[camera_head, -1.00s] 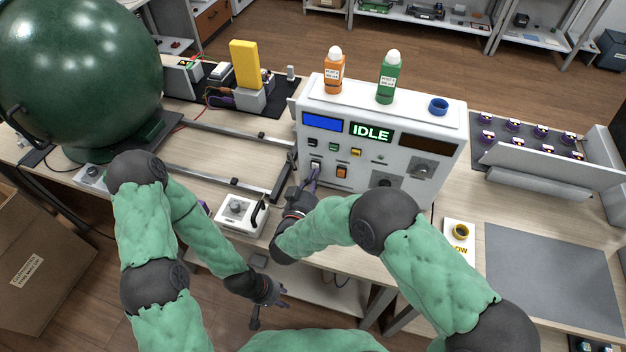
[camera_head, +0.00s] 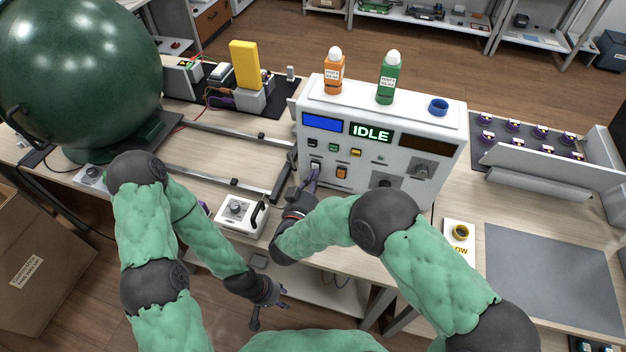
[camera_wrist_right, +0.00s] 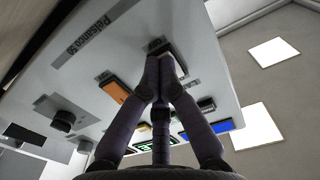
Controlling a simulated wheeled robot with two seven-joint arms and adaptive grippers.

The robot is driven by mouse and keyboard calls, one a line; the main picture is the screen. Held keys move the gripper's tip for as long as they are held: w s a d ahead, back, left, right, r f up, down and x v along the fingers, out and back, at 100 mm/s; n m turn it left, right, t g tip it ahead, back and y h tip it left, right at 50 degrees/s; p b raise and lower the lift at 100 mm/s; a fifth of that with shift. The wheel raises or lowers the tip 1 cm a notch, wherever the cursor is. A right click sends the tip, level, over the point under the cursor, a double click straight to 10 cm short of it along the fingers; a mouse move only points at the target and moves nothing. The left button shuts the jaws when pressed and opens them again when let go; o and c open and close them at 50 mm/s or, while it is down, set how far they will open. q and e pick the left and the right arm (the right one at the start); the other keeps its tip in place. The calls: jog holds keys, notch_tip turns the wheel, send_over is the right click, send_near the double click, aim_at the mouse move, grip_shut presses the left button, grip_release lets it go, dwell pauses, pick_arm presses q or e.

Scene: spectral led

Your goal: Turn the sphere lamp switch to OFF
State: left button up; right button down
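The instrument panel (camera_head: 352,185) is a white box with a green IDLE display (camera_head: 371,132). A small light rocker switch in a dark frame (camera_head: 316,163) sits at its lower left, beside an orange switch (camera_head: 341,173). My right gripper (camera_head: 314,176) is at the light switch. In the right wrist view, its fingers (camera_wrist_right: 161,72) meet at the tips against or just in front of that switch (camera_wrist_right: 170,50), partly hiding it. My left gripper (camera_head: 285,298) hangs low before the table edge, empty, fingertips slightly apart.
A large green sphere (camera_head: 75,70) stands at the left. A small white box with a knob and handle (camera_head: 240,213) is left of my right gripper. Orange (camera_head: 334,75) and green (camera_head: 388,80) bottles and a blue ring (camera_head: 438,106) stand on the panel box. A grey mat (camera_head: 550,265) lies clear at right.

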pick_arm(q)
jog(key=shift+f, duration=0.1)
pick_arm(e)
jog(key=shift+s+d+f, duration=0.1)
jog(key=shift+s+f, duration=0.05)
jog(key=shift+f, duration=0.3)
jog(key=shift+s+d+f, duration=0.1)
jog(key=shift+f, duration=0.3)
jog(key=shift+s+a+f, duration=0.1)
jog(key=shift+s+a, duration=0.1)
jog(key=shift+s, duration=0.25)
pick_arm(q)
jog(key=shift+w, duration=0.25)
pick_arm(e)
jog(key=shift+r+v, duration=0.2)
jog(key=shift+v, duration=0.95)
jog(key=shift+r+v, duration=0.2)
jog(key=shift+v, duration=0.95)
jog(key=shift+r+v, duration=0.2)
jog(key=shift+v, duration=0.95)
jog(key=shift+w+a+r, duration=0.15)
jog(key=shift+w+r, duration=0.05)
jog(key=shift+r, duration=0.15)
